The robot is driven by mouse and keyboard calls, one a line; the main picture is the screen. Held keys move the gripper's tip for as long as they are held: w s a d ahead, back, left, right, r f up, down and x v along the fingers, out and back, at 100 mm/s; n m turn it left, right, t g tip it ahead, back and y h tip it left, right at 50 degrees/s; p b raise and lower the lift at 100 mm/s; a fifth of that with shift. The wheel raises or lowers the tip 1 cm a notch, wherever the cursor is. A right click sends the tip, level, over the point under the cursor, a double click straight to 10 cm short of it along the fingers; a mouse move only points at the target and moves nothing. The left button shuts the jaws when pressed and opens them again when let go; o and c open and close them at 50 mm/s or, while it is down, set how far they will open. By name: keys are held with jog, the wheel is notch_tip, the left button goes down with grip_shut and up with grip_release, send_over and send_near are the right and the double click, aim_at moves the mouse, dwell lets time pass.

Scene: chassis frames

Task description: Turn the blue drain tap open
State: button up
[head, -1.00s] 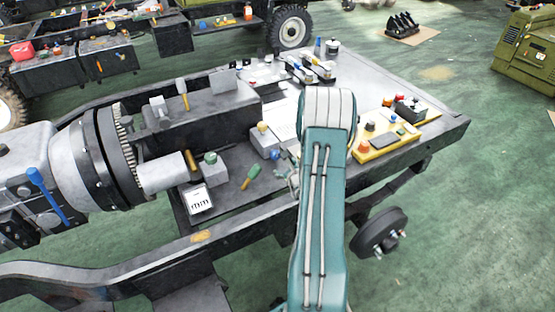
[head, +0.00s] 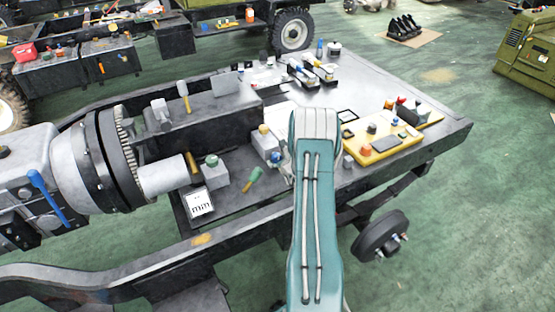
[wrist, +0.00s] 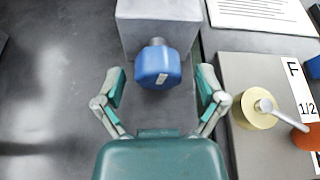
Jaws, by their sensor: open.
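The blue tap (wrist: 158,66) shows in the wrist view as a faceted blue knob with a pale mark on its face. It is on a short metal stem at the front of a grey block (wrist: 160,20). My gripper (wrist: 160,88) is open, with one finger on each side of the knob and a little nearer the camera. Gaps show between both fingers and the knob, and nothing is held. In the head view my arm hides most of the gripper.
Right of the tap, a grey panel (wrist: 240,150) carries a cream round knob (wrist: 255,107) with a silver lever, close to my right finger. A printed sheet (wrist: 262,12) lies behind it. A yellow control box (head: 380,148) stands right of my arm. Dark surface left of the tap is clear.

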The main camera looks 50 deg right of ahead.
jog(key=shift+w+f, duration=0.1)
jog(key=shift+w, duration=0.2)
jog(key=c, duration=1.1)
jog(key=shift+c, duration=0.2)
jog(key=shift+n+h, duration=0.5)
jog(key=shift+n, duration=0.1)
